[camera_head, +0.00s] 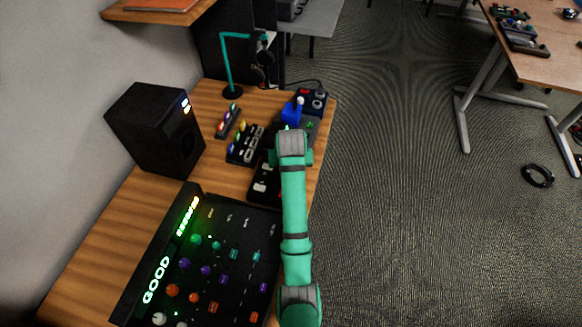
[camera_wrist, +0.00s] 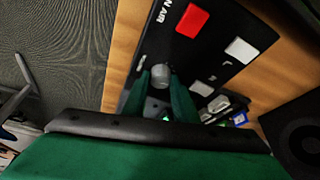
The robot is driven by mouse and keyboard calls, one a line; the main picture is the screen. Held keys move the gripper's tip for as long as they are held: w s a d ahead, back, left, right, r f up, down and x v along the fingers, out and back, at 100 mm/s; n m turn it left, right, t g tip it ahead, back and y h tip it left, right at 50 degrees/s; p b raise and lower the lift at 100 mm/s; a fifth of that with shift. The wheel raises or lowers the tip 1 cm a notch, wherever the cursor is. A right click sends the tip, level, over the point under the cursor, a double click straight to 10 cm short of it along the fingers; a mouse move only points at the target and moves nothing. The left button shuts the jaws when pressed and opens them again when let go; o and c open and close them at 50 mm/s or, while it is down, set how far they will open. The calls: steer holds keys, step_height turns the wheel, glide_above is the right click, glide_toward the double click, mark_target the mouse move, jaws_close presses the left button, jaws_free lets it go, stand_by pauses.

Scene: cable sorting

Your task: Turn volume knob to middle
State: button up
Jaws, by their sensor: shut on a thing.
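The volume knob is a small grey, round-topped knob (camera_wrist: 160,77) on a black panel (camera_wrist: 190,75) with a red square button and pale square buttons. In the wrist view, the two green fingers of my gripper (camera_wrist: 160,88) are on either side of the knob and closed on it. No pointer on the knob can be made out, so its setting cannot be told. In the head view my gripper (camera_head: 290,158) is over the black panel (camera_head: 262,188), and my arm hides the knob.
A black speaker (camera_head: 155,130) stands left on the wooden desk (camera_head: 105,235). A large mixer (camera_head: 205,262) with a lit "GOOD" display is in front. A switch box (camera_head: 246,145) and a blue joystick (camera_head: 292,112) are close to my gripper. Carpet lies beyond the desk's right edge.

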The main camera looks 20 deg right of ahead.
steer(key=shift+m+g+h, duration=0.4)
steer(key=shift+m+h, duration=0.1)
steer(key=shift+m, duration=1)
steer(key=o, duration=1)
steer(key=shift+o, duration=0.2)
